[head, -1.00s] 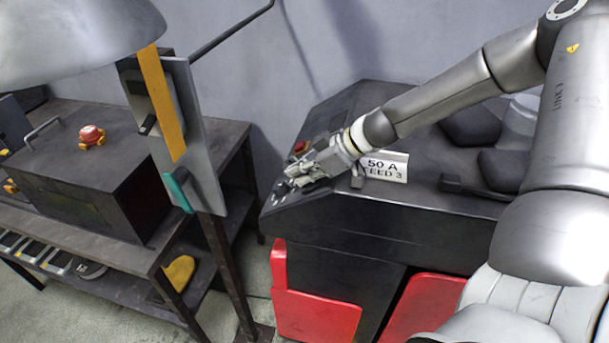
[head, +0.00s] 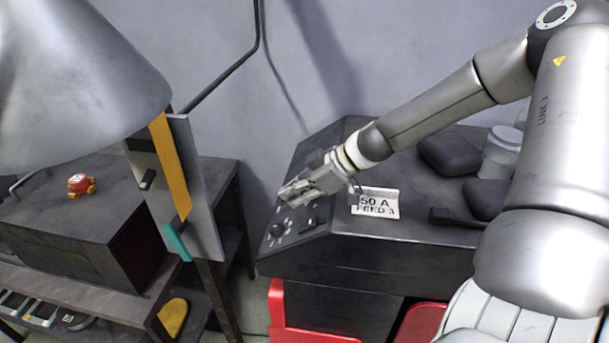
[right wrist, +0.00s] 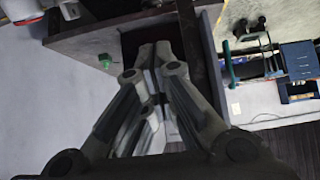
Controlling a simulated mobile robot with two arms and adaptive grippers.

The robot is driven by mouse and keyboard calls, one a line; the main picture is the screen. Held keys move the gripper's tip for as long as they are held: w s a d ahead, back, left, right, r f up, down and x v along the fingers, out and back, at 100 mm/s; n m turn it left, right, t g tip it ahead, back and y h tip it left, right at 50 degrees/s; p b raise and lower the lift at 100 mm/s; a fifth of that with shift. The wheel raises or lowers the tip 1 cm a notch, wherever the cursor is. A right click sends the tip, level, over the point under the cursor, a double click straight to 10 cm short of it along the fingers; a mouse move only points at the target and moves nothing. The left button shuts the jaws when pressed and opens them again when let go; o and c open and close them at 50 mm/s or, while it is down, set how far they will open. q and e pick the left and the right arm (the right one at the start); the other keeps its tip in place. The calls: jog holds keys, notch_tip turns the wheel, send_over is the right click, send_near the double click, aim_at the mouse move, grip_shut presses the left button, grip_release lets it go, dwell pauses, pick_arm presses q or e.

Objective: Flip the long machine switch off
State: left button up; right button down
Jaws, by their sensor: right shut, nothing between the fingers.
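The black machine's sloped control panel (head: 292,234) is in the middle of the head view. It carries a round dark knob (head: 278,230) and, to its right, a dark elongated switch (head: 313,223) with a small green spot beside it. I cannot tell which way the switch is set. My right gripper (head: 284,194) is shut and empty, above and behind these controls, apparently clear of them. In the right wrist view its closed fingers (right wrist: 153,52) show, with a small green part (right wrist: 105,62) to their left. My left gripper is not in view.
A white "50 A FEED 3" sign (head: 376,203) stands right of my right gripper. An upright plate with a yellow stripe (head: 170,167) and a grey lamp shade (head: 75,85) are on the left. A bench (head: 222,185) holds a dark box with a red button (head: 81,184).

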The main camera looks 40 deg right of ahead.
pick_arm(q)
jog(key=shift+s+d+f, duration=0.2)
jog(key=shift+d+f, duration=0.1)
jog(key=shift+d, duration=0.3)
pick_arm(e)
jog(key=r, duration=0.1)
jog(key=s+d+r, duration=0.1)
jog(key=r, duration=0.1)
jog(key=s+r, duration=0.1)
jog(key=r, duration=0.1)
jog(key=shift+d, duration=0.4)
jog(key=shift+a, duration=0.1)
